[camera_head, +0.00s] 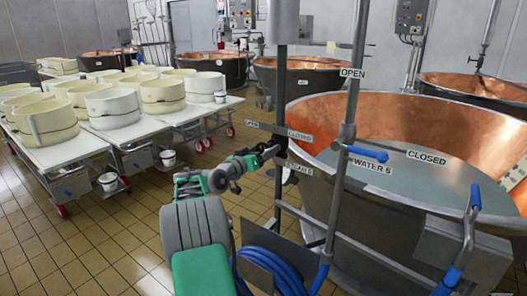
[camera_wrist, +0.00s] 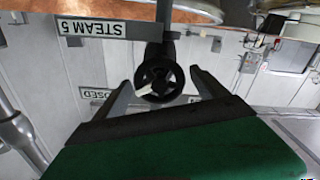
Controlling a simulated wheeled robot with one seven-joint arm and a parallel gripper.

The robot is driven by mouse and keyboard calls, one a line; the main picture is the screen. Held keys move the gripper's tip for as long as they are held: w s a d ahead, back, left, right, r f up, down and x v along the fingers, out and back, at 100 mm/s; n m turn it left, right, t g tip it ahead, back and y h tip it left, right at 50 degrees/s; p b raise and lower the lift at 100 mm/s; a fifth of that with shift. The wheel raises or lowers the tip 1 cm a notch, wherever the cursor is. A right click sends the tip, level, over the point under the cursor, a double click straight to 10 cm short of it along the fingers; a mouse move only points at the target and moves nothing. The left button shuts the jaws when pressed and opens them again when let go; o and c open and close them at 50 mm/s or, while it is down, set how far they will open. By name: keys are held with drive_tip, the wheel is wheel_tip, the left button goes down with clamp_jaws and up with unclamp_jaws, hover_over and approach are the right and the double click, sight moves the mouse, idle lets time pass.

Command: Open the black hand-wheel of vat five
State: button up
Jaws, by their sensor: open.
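The black hand-wheel (camera_wrist: 159,66) shows in the wrist view on a vertical pipe, beside an upside-down STEAM 5 sign (camera_wrist: 91,28). A pale pointed piece lies across the wheel's lower part. My gripper (camera_wrist: 162,78) is open, with one finger on each side of the wheel in the picture; I cannot tell whether they touch it. In the head view my gripper (camera_head: 269,151) reaches the pipe beside vat five, and the wheel there is small, dark and mostly hidden. Vat five (camera_head: 430,135) is the large copper vat at the right, with a WATER 5 sign (camera_head: 372,166).
A vertical pipe with a blue lever (camera_head: 368,154) stands close to the right of my gripper. A blue hose (camera_head: 275,268) hangs below. A wheeled table (camera_head: 65,148) with several white moulds stands at the left.

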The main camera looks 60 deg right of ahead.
drive_tip(key=shift+d, duration=0.25)
drive_tip(key=shift+c, duration=0.4)
drive_tip(key=c, duration=1.3)
